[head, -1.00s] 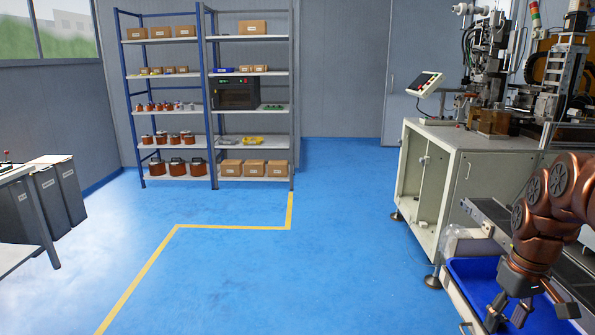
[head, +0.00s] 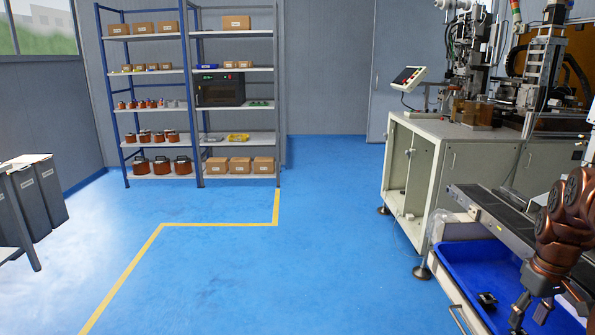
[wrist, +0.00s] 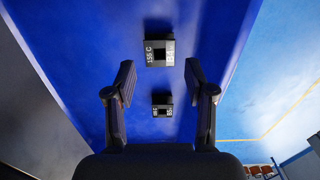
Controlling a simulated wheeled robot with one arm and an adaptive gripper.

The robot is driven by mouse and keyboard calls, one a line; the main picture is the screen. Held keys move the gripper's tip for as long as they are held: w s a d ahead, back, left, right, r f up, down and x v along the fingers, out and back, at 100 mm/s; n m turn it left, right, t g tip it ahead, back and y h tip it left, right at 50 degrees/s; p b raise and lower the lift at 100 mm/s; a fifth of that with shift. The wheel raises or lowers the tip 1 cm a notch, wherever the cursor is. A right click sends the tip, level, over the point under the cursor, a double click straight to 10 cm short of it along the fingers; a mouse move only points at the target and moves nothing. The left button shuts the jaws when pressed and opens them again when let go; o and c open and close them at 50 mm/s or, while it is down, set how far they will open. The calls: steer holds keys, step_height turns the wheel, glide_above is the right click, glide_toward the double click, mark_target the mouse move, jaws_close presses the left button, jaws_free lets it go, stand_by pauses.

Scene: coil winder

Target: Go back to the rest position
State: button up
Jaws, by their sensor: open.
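My gripper (wrist: 161,105) is open and empty in the wrist view, its two dark fingers apart above a blue bin. In the head view my gripper (head: 545,318) hangs at the lower right over the blue bin (head: 470,262), partly cut off by the frame edge. Two small black parts with white lettering lie on the bin floor. The larger-looking one (wrist: 160,54) shows ahead of the fingertips, and the other (wrist: 162,111) shows between the fingers. One black part (head: 487,299) is also visible in the head view.
The coil winder cabinet (head: 413,166) stands at the right, with a conveyor (head: 490,215) beside the bin. A shelf rack (head: 237,145) with boxes and coils stands at the back. Grey bins (head: 38,200) stand at the left. The blue floor (head: 270,275) in the middle is clear.

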steer(key=shift+f+b, duration=0.95)
steer(key=shift+f, duration=1.95)
